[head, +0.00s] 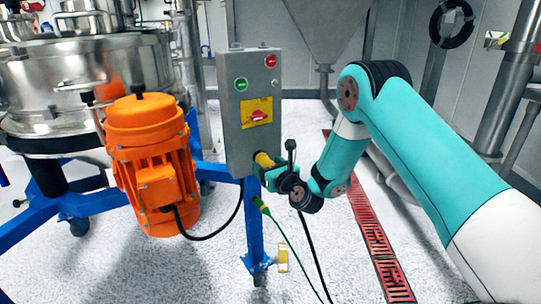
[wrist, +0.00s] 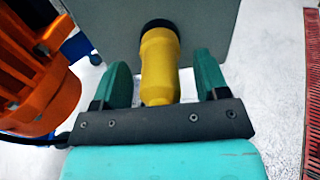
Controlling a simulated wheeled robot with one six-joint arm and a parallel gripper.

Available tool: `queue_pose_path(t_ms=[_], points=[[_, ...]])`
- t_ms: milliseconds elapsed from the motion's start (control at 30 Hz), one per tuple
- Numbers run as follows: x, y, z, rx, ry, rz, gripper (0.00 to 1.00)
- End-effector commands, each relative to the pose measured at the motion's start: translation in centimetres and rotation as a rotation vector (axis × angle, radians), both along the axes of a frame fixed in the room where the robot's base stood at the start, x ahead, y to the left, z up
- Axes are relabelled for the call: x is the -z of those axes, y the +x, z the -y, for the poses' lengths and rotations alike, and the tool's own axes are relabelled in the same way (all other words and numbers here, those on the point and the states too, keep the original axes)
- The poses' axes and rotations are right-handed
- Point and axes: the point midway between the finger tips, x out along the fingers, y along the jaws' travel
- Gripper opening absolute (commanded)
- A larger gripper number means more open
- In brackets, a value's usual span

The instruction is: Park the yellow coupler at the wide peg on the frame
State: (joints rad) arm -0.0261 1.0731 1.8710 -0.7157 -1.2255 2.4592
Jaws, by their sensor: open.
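The yellow coupler (head: 263,159) shows at the lower right of the grey control box (head: 236,120). In the wrist view the coupler (wrist: 160,65) stands with its far end at a black ring on the grey box face. My gripper (head: 268,175) is at the coupler; in the wrist view its green fingers (wrist: 163,72) are open, one on each side, with a visible gap to both. The blue frame (head: 252,215) carries the box. I cannot make out the wide peg for certain; a small yellow piece (head: 283,261) shows near the frame's foot.
An orange motor (head: 155,165) stands close left of the box, beside a steel sifter (head: 85,85). A green connector (head: 261,204) with a green cable shows below the coupler, and a black cable hangs nearby.

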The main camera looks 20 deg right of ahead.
Motion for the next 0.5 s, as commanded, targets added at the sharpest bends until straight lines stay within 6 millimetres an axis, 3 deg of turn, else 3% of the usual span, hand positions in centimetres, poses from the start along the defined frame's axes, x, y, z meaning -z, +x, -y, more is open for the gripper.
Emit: queue_pose_path(t_ms=[33,233,500], points=[[-1.11,1.15,-0.13,-0.004,-0.004,0.04,0.68],[-0.87,1.32,0.09,0.0,-0.005,0.04,0.65],[-0.62,1.45,0.37,0.004,-0.007,0.038,0.03]])
